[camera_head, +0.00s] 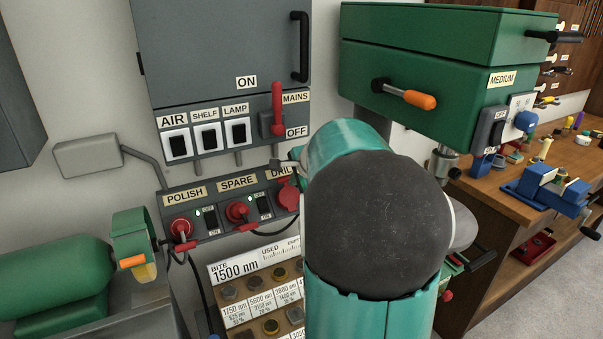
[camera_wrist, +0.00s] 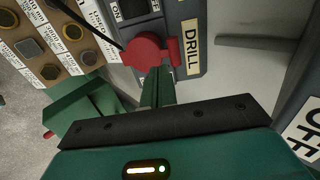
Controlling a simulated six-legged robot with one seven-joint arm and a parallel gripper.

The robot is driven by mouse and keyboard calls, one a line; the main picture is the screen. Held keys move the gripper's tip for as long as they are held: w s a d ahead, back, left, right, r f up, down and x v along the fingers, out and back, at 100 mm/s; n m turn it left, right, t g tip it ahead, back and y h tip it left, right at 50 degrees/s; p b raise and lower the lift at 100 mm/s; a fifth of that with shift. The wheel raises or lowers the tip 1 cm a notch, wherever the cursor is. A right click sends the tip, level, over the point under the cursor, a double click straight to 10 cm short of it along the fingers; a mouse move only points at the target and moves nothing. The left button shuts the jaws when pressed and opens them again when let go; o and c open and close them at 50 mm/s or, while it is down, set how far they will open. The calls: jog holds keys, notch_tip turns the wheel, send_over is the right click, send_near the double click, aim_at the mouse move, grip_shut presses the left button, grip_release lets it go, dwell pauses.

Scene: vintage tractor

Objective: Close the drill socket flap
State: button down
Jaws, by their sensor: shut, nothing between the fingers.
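The red drill socket flap (camera_wrist: 143,54) is in the upper middle of the wrist view, beside the DRILL label (camera_wrist: 192,42). A red tab (camera_wrist: 173,51) stands at its right side; I cannot tell how far the flap is from its closed position. In the head view the red drill socket part (camera_head: 288,196) shows at the right end of the socket panel, partly hidden by my arm. My gripper (camera_wrist: 157,92) is shut and empty, its green fingers pointing at the red part from just below it in the wrist view. Whether they touch it is unclear.
The red MAINS lever (camera_head: 278,110) and switches are above. A labelled board of round pieces (camera_head: 270,327) is below. The green drill press (camera_head: 430,80) stands to the right.

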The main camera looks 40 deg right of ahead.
aim_at(286, 180)
jog(key=shift+w+d+f, duration=0.15)
jog(key=shift+w+f, duration=0.1)
jog(key=shift+w, duration=0.35)
jog(key=shift+w+d+f, duration=0.2)
jog(key=shift+w, duration=0.4)
jog(key=shift+w+d+f, duration=0.15)
jog(key=shift+w+f, duration=0.1)
jog(key=shift+w, duration=0.35)
jog(key=shift+w+d+f, duration=0.2)
jog(key=shift+w, duration=0.4)
jog(key=shift+w+d+f, duration=0.15)
jog(key=shift+w+d, duration=0.05)
jog(key=shift+w, duration=0.35)
jog(key=shift+s, duration=0.2)
jog(key=shift+s+a+r, duration=0.15)
jog(key=shift+s+a, duration=0.1)
jog(key=shift+s, duration=0.35)
jog(key=shift+s, duration=0.1)
